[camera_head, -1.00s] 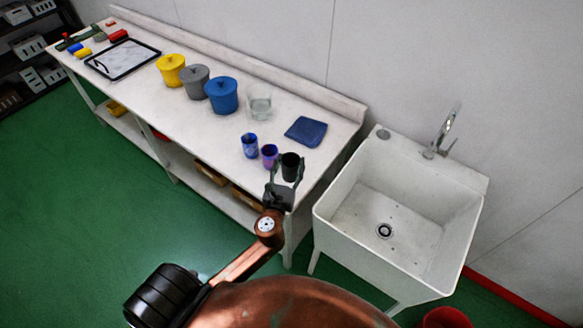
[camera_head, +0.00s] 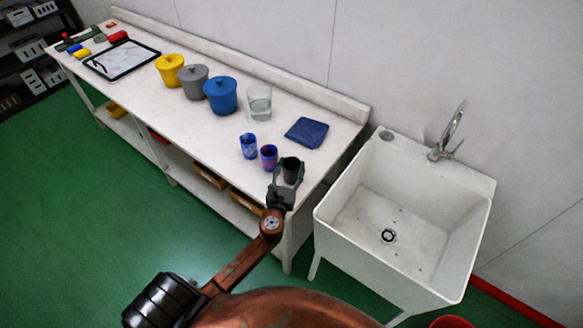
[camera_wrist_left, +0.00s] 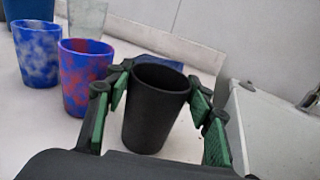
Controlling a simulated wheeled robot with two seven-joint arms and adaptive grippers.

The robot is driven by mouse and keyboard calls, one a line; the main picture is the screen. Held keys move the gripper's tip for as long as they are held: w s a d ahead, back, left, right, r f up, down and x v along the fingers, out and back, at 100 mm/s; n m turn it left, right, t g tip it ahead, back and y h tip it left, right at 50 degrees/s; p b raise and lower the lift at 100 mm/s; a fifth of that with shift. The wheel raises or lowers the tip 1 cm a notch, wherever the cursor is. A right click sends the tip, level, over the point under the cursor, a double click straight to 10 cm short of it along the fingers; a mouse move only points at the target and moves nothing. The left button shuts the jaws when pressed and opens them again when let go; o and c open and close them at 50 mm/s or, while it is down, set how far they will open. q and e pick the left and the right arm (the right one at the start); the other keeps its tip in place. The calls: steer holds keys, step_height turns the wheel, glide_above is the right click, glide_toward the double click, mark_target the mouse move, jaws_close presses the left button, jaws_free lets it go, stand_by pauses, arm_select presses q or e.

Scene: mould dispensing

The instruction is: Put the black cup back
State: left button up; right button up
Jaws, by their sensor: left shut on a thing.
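The black cup (camera_head: 291,169) is upright at the front right end of the white table (camera_head: 215,125). In the left wrist view the black cup (camera_wrist_left: 155,108) stands between the green-padded fingers. My left gripper (camera_head: 287,176) is shut on it, and its fingers (camera_wrist_left: 158,112) reach along both sides of the cup. The cup's base appears at the table top, but I cannot tell whether it touches. My right gripper is not in view.
A red-blue cup (camera_head: 268,157) and a blue-white cup (camera_head: 248,146) stand just left of the black cup. Behind are a clear glass (camera_head: 259,103), a folded blue cloth (camera_head: 306,132) and lidded pots, including a blue one (camera_head: 221,97). A white sink (camera_head: 385,220) is at right.

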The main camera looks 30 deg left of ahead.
arm_select(q)
steer(key=shift+f, duration=0.1)
steer(key=o, duration=1)
steer(key=shift+o, duration=0.2)
steer(key=shift+s+r, duration=0.1)
steer(key=shift+r, duration=0.1)
steer(key=v, duration=1.2)
steer(key=shift+d, duration=0.1)
